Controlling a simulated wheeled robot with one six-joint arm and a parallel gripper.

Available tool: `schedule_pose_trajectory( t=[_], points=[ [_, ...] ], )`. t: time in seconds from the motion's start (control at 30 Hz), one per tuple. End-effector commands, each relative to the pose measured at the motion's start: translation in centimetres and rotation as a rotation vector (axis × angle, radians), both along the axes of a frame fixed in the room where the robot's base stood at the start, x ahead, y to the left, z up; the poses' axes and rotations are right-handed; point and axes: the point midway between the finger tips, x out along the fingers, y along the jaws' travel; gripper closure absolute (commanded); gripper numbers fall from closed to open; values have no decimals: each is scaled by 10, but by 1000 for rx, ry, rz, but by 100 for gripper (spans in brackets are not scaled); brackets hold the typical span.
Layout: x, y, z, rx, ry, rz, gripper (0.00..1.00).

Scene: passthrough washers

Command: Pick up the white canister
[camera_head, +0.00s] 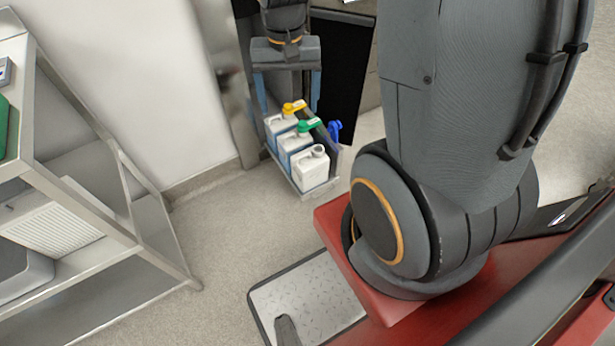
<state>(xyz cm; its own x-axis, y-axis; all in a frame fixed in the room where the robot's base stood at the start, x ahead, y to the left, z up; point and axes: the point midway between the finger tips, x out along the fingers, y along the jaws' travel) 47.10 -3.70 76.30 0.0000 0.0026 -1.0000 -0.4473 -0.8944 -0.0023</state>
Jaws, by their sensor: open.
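Several white canisters stand in a row in a narrow grey tray (303,192) near the floor. The nearest white canister (312,170) has a plain white cap and handle. Behind it are a canister with a green cap (295,143) and one with a yellow cap (281,123). My gripper (287,95) is at the top of the view, fingers pointing down, open and empty. Its two blue fingers are wide apart, above and behind the row in the picture. I cannot tell their exact height over the canisters.
A blue handle or cap (334,130) shows at the row's right side. A dark open cabinet space (340,75) lies behind. A metal shelf rack (130,190) stands at the left. The floor (215,225) between rack and tray is clear.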

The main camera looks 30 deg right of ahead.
Motion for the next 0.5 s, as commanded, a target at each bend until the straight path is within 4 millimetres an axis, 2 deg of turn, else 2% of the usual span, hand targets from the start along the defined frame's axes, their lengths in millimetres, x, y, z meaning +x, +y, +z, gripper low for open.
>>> schedule_pose_trajectory(
  t=[0.03,0.17,0.2,0.27,0.4,0.5],
  points=[
    [19,-10,-39,0,8,-79,21],
    [58,-36,-111,0,9,-301,21],
    [69,-45,-135,-1,8,-368,21],
    [83,-59,-171,-1,7,-472,21],
    [110,-90,-257,-3,8,-705,21],
    [121,-109,-310,-3,7,-846,21]
  ],
)
